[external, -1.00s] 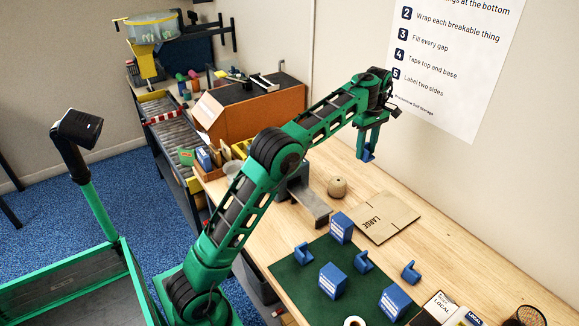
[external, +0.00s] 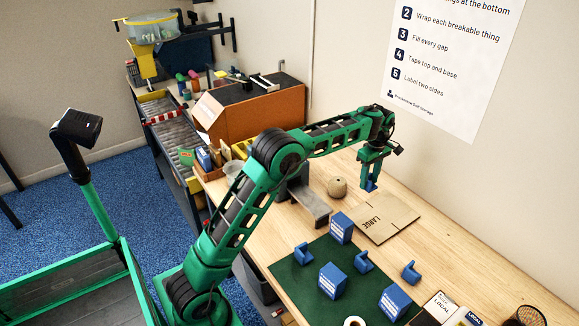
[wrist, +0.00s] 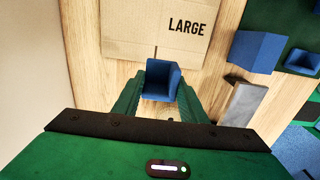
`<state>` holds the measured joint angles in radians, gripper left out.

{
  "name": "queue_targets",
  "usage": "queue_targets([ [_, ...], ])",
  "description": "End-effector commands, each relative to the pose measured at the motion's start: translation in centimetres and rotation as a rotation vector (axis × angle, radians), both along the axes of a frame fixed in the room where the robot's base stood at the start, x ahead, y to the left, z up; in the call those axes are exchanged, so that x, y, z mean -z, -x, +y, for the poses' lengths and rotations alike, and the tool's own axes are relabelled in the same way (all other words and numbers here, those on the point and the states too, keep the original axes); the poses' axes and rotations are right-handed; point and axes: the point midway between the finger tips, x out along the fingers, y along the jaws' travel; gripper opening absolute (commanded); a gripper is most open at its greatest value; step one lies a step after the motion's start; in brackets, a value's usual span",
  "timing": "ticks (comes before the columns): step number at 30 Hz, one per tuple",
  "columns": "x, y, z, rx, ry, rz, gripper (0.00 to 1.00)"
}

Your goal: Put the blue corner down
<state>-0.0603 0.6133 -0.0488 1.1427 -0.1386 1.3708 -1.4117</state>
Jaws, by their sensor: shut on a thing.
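A blue corner (wrist: 162,79) is between the fingers of my gripper (wrist: 157,100), which is shut on it. In the external view my gripper (external: 371,176) points down and holds the blue corner (external: 371,186) above the wooden table, behind the flat carton marked LARGE (external: 375,218). In the wrist view the same carton (wrist: 135,32) lies just beyond the held corner. Other blue corners stand apart: one on the green mat at left (external: 303,254), one at the mat's right edge (external: 363,261), and one on bare wood (external: 410,272).
The green mat (external: 290,275) bears several blue blocks, such as one at its back (external: 341,228), and a tape roll. A ball of twine (external: 337,187) and a grey metal bench (external: 311,205) stand left of the carton. Bare wood (external: 450,270) lies to the right.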

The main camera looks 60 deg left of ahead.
Motion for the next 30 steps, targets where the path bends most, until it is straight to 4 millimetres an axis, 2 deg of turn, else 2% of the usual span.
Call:
queue_targets([
  [1, 0.7, -0.5, -1.1, 0.003, 0.000, 0.002, 0.18],
  [6, 2.7, -1.9, -4.1, 0.002, -0.001, 0.002, 0.18],
  [12, 4.4, -3.1, -6.7, 0.001, -0.001, 0.000, 0.18],
  [19, 5.3, -3.4, -7.3, -0.002, -0.001, 0.002, 0.18],
  [27, 8.6, -3.4, -7.3, -0.001, 0.000, 0.002, 0.18],
  [30, 8.8, -3.4, -7.3, -0.001, 0.000, -0.001, 0.18],
])
